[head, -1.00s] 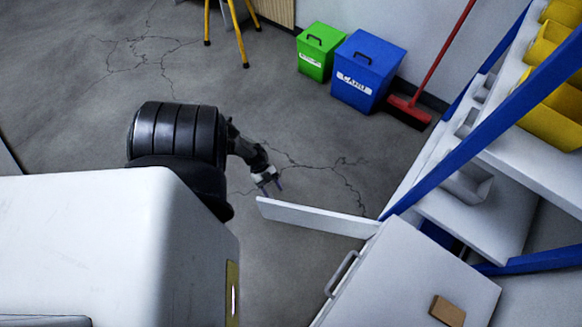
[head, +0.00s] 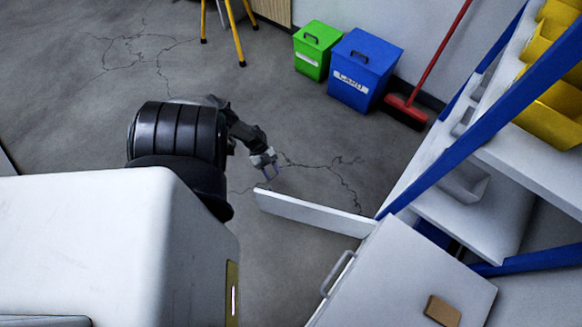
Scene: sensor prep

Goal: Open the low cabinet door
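The low cabinet (head: 395,270) stands at the lower right with a pale flat top. Its white door (head: 312,214) stands swung well out from the cabinet's far front corner, seen nearly edge-on from above. My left gripper (head: 269,174) is just beyond the door's free end, a small gap from it. Its two small fingers look apart, with nothing between them. My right gripper is out of view.
A grey handle (head: 338,274) shows on the cabinet front, and a brown block (head: 443,311) lies on top. A blue-framed shelf (head: 455,155) with yellow bins rises behind. Green (head: 318,50) and blue (head: 364,70) bins and a red broom (head: 406,110) stand at the wall. The floor beyond the door is clear.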

